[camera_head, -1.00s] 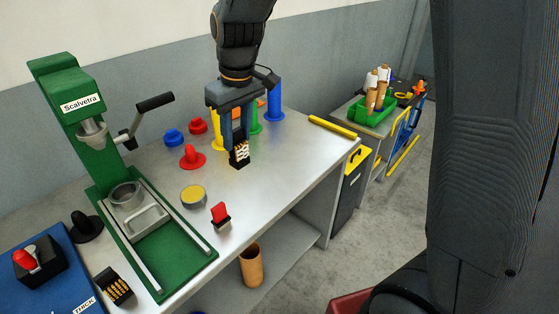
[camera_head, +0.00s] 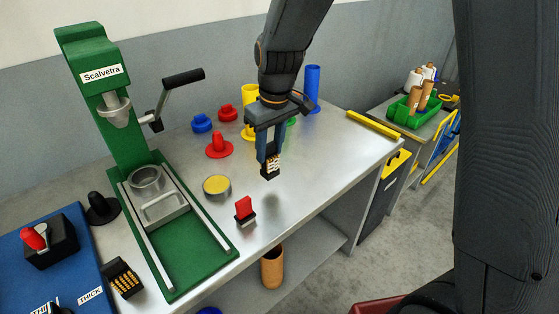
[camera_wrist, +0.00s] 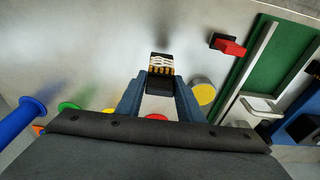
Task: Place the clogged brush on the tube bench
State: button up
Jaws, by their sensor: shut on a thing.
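The clogged brush (camera_head: 271,165) is a small black block with white-matted, gold bristles. My gripper (camera_head: 268,152) is shut on it and holds it over the middle of the metal bench (camera_head: 310,160); in the head view I cannot tell the height of the gap. In the wrist view the brush (camera_wrist: 160,72) sits between both fingertips, bristles showing, with a soft shadow on the metal beyond it. Which bench is the tube bench is not labelled: coloured tubes, such as the blue one (camera_head: 313,88), stand on this bench, and a farther bench (camera_head: 432,125) carries a green crate with tubes.
A red-handled tool (camera_head: 245,211) and a yellow-topped tin (camera_head: 217,187) stand near the brush. The green Scalvetra press (camera_head: 120,130) is left. Another black brush with gold bristles (camera_head: 123,279) lies at the front left. A yellow bar (camera_head: 373,124) edges the right end. Bare metal lies right of my gripper.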

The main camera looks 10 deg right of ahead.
aim_at(270, 164)
jog(key=shift+f+p, duration=0.55)
jog(key=shift+f, duration=2.05)
jog(key=o, duration=1.1)
jog(key=shift+f, duration=0.1)
notch_tip(270, 164, up, 12)
jog(key=s+d+b, duration=0.1)
jog(key=s+b, duration=0.1)
jog(key=b, duration=0.1)
jog(key=s+d+f+m, duration=0.6)
jog(key=s+d+f, duration=0.3)
jog(key=s+d, duration=0.4)
jog(key=shift+s+d+m+h, duration=0.15)
jog(key=shift+d+m+h, duration=0.25)
jog(key=shift+d, duration=0.1)
